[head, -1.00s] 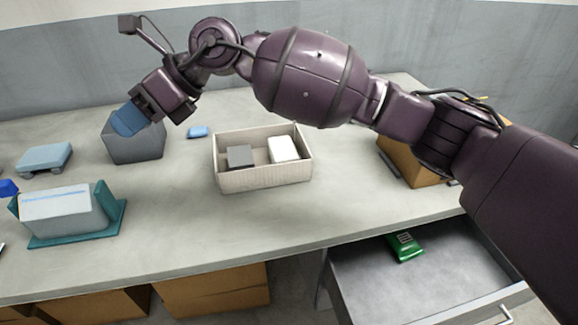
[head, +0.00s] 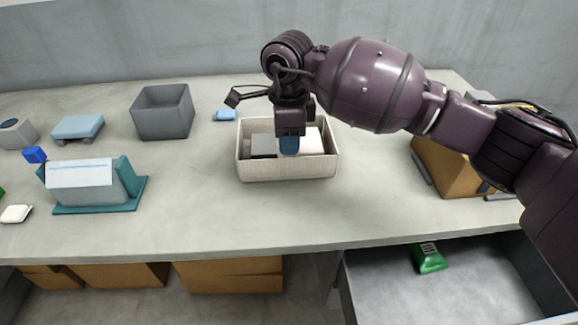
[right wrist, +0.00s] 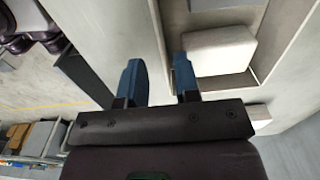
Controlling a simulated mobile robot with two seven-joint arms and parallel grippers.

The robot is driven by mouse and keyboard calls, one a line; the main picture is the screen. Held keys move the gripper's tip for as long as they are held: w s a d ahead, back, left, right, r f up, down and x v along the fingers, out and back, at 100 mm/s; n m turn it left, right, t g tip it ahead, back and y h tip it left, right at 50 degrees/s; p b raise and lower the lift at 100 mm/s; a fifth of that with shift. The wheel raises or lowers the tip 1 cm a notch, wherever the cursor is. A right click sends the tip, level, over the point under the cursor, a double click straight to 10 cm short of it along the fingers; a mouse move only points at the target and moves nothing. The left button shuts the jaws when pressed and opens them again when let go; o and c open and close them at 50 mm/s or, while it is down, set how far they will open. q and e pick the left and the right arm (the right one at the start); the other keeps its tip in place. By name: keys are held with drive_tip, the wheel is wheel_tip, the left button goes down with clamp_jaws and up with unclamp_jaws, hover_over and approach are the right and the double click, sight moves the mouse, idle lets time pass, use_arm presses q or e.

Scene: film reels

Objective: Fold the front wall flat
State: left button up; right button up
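A beige open box (head: 262,172) stands on the worktop in the middle of the head view, its near wall upright. It holds a dark grey block (head: 264,147) and a white block (head: 314,142). My right gripper (head: 289,146) points down over the box, its blue fingertips hiding part of the white block. In the right wrist view the two blue fingers (right wrist: 159,82) stand apart with nothing gripped between them. The box's rim (right wrist: 163,42) shows beyond the gap, and a pale block (right wrist: 220,50) lies inside. Whether the fingers touch the wall cannot be told.
A grey bin (head: 164,120), a small blue object (head: 224,115) and a teal stand (head: 130,195) with a pale blue-grey box (head: 84,184) lie to the left. A brown box (head: 445,168) stands right. An open drawer (head: 400,285) holds a green packet (head: 429,260). Worktop before the box is clear.

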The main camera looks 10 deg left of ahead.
sight(288, 179)
wheel_tip(288, 179, down, 8)
drive_tip(key=shift+r+b, duration=0.1)
drive_tip(key=shift+b, duration=0.45)
drive_tip(key=shift+c, duration=0.2)
clamp_jaws()
